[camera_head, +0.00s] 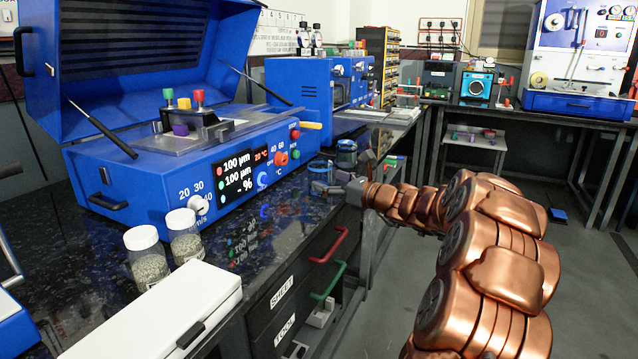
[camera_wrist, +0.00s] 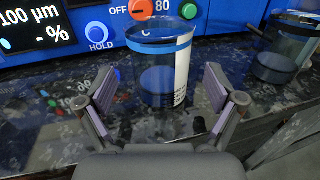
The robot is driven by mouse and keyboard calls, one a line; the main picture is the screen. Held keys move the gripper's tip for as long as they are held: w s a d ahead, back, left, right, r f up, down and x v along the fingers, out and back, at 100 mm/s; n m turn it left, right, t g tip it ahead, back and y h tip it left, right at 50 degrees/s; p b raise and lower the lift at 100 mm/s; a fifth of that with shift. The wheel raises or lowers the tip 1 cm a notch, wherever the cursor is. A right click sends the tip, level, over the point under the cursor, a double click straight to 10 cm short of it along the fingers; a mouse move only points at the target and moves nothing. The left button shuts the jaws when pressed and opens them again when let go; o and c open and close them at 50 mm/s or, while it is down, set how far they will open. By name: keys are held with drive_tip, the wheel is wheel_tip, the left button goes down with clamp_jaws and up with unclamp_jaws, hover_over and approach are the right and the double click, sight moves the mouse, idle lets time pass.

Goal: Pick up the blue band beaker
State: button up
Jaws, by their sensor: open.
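A clear glass beaker with a blue band near its rim and a white label (camera_wrist: 160,72) stands upright on the dark speckled bench in the wrist view. It also shows in the head view (camera_head: 320,168), small and partly hidden by my gripper. My gripper (camera_wrist: 160,96) is open, with one finger at each side of the beaker's lower part. I see gaps between fingers and glass, and it is not gripped. In the head view my gripper (camera_head: 338,187) is low at the bench's front edge, beside the beaker.
A second similar beaker (camera_wrist: 284,48) stands to the right, also in the head view (camera_head: 346,150). The blue coating machine (camera_head: 150,180) with knobs stands close behind. Two jars of grey pellets (camera_head: 148,262) and a white box (camera_head: 160,315) are at the near left.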

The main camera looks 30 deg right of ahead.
drive_tip(key=shift+b+x, duration=0.3)
drive_tip(key=shift+x, duration=1.1)
drive_tip(key=shift+c, duration=0.2)
drive_tip(key=c, duration=1.3)
drive_tip(key=shift+o, duration=0.2)
drive_tip(key=shift+r, duration=0.25)
